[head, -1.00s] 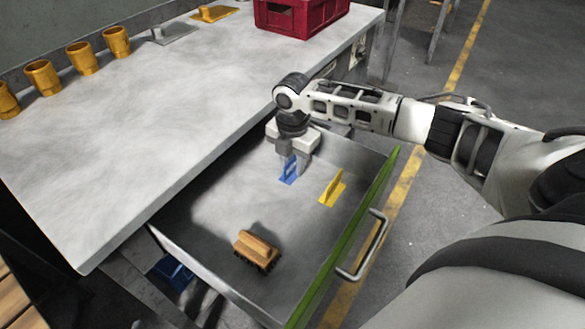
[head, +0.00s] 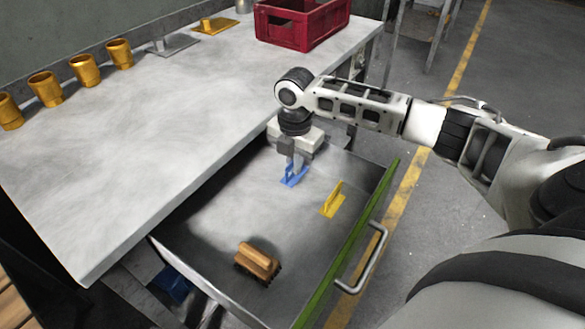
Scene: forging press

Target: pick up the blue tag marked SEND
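The blue tag (head: 291,181) lies at the far end of the open drawer, its base on the drawer floor. My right gripper (head: 298,166) points down into the drawer, right at the tag. Its fingers look close together around the tag's upright part, which they mostly hide. The lettering on the tag cannot be read. A yellow tag (head: 332,201) stands to the right of it, apart from the gripper. My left gripper is out of view.
The open drawer (head: 214,209) has a green front edge with a metal handle (head: 366,262). A wooden brush (head: 257,261) lies near its front. On the bench (head: 170,120) stand several gold cups (head: 85,70), a grey tag (head: 174,46), another yellow tag (head: 216,25) and a red crate (head: 298,30).

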